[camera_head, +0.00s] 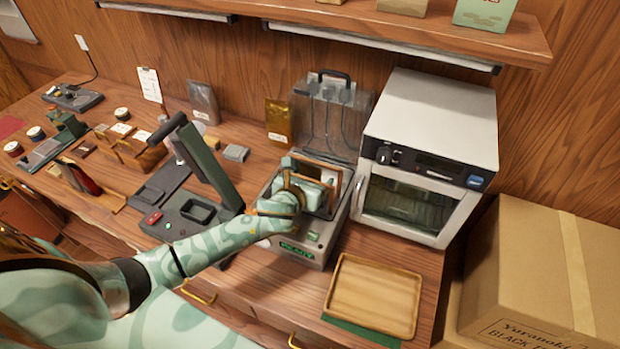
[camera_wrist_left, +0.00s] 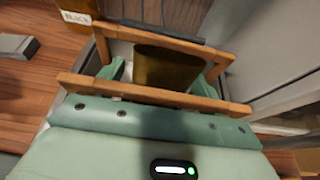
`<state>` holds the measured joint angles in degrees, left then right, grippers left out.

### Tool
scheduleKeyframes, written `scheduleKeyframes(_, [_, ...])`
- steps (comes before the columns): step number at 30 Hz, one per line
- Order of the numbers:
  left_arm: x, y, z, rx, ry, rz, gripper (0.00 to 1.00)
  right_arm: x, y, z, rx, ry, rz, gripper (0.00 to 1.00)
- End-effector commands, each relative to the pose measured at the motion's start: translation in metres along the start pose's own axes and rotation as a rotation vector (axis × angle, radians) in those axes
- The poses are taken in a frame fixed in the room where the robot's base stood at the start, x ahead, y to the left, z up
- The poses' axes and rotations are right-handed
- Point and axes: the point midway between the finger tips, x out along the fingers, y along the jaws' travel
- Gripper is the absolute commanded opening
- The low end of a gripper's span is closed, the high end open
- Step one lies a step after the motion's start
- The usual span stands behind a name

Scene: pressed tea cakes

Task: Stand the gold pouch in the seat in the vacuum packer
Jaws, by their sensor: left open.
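A gold pouch (camera_wrist_left: 167,70) shows in the left wrist view between the fingers of my left gripper (camera_head: 313,183). It looks upright, with gaps to the fingers; its lower end is hidden. My left gripper is open, over the vacuum packer (camera_head: 322,254), and its hand and fingers hide the seat in the head view. The packer's clear lid (camera_head: 335,112) stands raised behind. Another gold pouch (camera_head: 279,123), with a pale label, stands at the back left of the packer. My right gripper is not in view.
A white oven-like appliance (camera_head: 432,130) stands close right of the packer. A wooden tray (camera_head: 374,296) lies in front of it. A press with a raised dark green arm (camera_head: 208,160) stands at the left. A shelf (camera_head: 440,30) hangs above.

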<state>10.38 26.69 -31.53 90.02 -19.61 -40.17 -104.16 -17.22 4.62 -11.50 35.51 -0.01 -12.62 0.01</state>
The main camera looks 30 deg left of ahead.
Motion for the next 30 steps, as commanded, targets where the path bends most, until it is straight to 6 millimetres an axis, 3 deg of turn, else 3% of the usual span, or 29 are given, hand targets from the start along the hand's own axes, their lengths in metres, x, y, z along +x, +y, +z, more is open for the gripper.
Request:
scheduleKeyframes(4, [-0.007,0.0,0.001,0.0,0.0,0.0,0.79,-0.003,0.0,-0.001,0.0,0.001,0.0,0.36])
scheduleKeyframes(7, [-0.023,0.0,0.001,0.002,0.001,-0.001,0.79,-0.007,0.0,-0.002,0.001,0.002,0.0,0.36])
scheduleKeyframes(15, [-0.096,0.0,0.001,0.001,0.002,-0.002,0.79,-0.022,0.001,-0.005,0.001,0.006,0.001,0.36])
scheduleKeyframes(21, [-0.141,0.0,0.0,0.0,0.002,-0.001,0.79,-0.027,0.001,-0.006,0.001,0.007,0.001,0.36])
scheduleKeyframes(30, [-0.163,0.0,0.0,0.0,0.0,0.001,0.79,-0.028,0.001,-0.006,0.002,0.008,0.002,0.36])
